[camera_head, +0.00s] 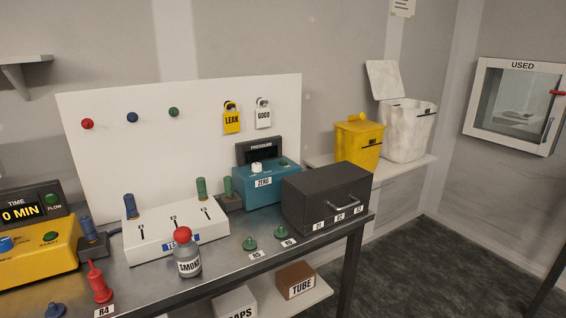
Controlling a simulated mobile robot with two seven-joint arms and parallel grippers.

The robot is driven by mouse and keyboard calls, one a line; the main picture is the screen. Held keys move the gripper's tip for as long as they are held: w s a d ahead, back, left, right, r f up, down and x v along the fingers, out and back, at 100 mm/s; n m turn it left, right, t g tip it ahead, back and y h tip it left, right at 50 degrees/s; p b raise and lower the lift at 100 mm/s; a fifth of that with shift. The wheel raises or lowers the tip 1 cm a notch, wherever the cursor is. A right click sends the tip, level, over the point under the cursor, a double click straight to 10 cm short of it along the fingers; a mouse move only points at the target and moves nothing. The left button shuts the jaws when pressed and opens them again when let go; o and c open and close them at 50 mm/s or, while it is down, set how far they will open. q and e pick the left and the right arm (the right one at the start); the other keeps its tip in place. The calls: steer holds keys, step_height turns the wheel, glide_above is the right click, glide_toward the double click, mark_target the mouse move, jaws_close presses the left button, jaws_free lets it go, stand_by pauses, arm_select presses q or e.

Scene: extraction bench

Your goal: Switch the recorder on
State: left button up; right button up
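No thing in view carries a readable label saying recorder. A teal unit (266,185) marked ZERO stands at the back of the bench, with a white knob (257,168) and a small green button (283,162) on top. Behind it rises a dark display (259,153) marked PRESSURE, and its screen looks unlit. At the far left, a yellow unit (40,265) has a blue knob (7,243), a green button marked START (50,237) and a lit TIME display (21,213) reading 0 MIN. Neither of my grippers shows.
A white valve box (150,246), a SMOKE bottle (187,258), a red plug (99,284) and green stoppers (281,233) stand on the metal bench (222,262). A dark drawer box (327,195) is right of the teal unit. Yellow (358,142) and white bins stand on a shelf.

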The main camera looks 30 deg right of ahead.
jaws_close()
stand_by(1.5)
